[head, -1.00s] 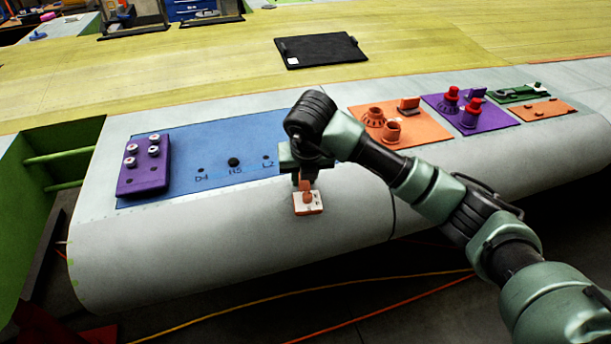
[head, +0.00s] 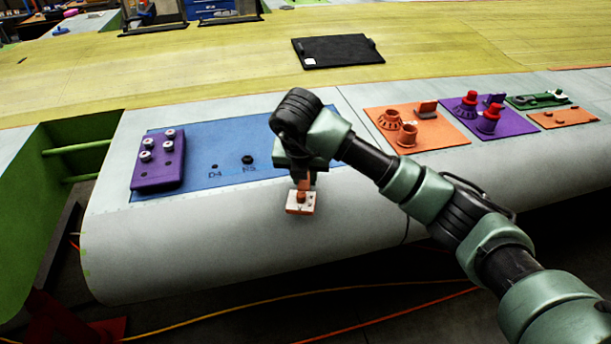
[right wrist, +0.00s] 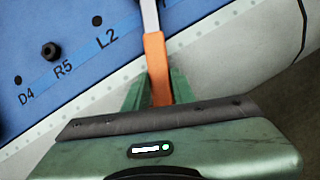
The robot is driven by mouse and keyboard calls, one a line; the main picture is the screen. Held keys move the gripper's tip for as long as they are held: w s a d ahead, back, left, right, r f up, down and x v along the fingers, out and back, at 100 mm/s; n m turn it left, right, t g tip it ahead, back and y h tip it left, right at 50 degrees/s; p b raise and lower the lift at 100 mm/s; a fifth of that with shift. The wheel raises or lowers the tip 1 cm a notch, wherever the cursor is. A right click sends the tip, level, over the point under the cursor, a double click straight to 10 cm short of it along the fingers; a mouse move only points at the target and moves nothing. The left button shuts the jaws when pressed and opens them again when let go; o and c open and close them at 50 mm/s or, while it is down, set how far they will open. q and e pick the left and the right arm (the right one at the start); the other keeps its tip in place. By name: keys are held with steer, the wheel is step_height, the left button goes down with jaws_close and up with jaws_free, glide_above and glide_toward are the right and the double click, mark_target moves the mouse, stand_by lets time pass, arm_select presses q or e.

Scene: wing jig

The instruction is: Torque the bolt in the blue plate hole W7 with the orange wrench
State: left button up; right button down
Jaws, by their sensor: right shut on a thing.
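My right gripper (head: 300,178) is shut on the orange wrench (right wrist: 156,65), in front of the blue plate (head: 200,190). In the right wrist view, the orange handle lies between the fingers and its grey metal shaft (right wrist: 150,15) runs out of the top edge, its tip unseen. The plate also shows in the right wrist view (right wrist: 60,20), with labels D4, R5 and L2. A dark bolt (right wrist: 51,50) stands at R5; it also shows in the head view (head: 248,160). I cannot see hole W7 or its bolt. My left gripper is not in view.
A purple block (head: 158,172) with several metal studs sits on the plate's left end. Orange (head: 440,137) and purple (head: 512,127) fixture plates lie right. A black tablet (head: 337,51) lies behind.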

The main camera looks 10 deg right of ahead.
mark_target(287, 179)
steer(key=shift+w+a+m+h+b, duration=0.25)
steer(key=shift+w+a+m, duration=0.1)
steer(key=shift+a+m, duration=0.3)
steer(key=shift+w+a+m+h+b, duration=0.15)
steer(key=shift+w+a+m+b, duration=0.15)
steer(key=shift+a+m, duration=0.35)
steer(key=shift+w+a+m+g+h+b, duration=0.3)
steer(key=shift+w+a+m+g+b, duration=0.2)
steer(key=shift+w+a+m, duration=0.4)
steer(key=shift+s+a, duration=0.1)
steer(key=shift+s, duration=0.05)
steer(key=shift+s, duration=0.1)
